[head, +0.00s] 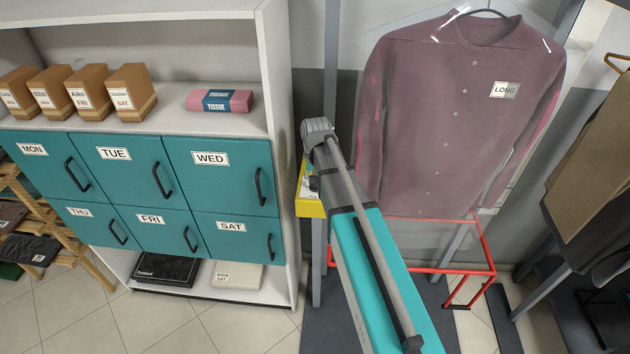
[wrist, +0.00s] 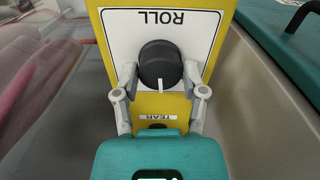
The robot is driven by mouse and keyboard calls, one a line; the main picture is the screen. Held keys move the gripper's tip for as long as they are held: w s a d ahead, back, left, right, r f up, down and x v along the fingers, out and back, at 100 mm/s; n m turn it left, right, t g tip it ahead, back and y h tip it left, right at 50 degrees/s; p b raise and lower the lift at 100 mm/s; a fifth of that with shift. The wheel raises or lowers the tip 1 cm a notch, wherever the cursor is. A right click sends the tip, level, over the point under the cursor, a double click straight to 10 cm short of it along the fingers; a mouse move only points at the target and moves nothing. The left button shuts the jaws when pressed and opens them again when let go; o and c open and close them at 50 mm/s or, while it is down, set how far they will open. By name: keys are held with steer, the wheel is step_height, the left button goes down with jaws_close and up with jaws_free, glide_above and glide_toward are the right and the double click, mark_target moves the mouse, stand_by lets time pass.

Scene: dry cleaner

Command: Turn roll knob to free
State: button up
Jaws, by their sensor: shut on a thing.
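The roll knob (wrist: 158,62) is a dark round dial with a white pointer mark on its rim, aimed at the bottom of the wrist view. It sits on a white plate on a yellow panel (wrist: 97,20). The word ROLL shows upside down above it, and a small TEAR label (wrist: 157,117) lies below. My gripper (wrist: 160,76) has one grey finger at each side of the knob and is shut on it. No FREE mark is readable. In the head view, the yellow box (head: 311,207) is partly behind my arm, and the knob is hidden.
A bagged mauve shirt (head: 455,120) tagged LONG hangs right of my arm, above a red frame (head: 488,246). A white shelf unit (head: 284,100) with teal lockers stands at left.

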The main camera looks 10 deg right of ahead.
steer(key=n, duration=0.4)
steer(key=shift+n, duration=2)
steer(key=o, duration=1.2)
steer(key=shift+w, duration=0.1)
steer(key=shift+c, duration=0.2)
steer(key=shift+r, duration=0.1)
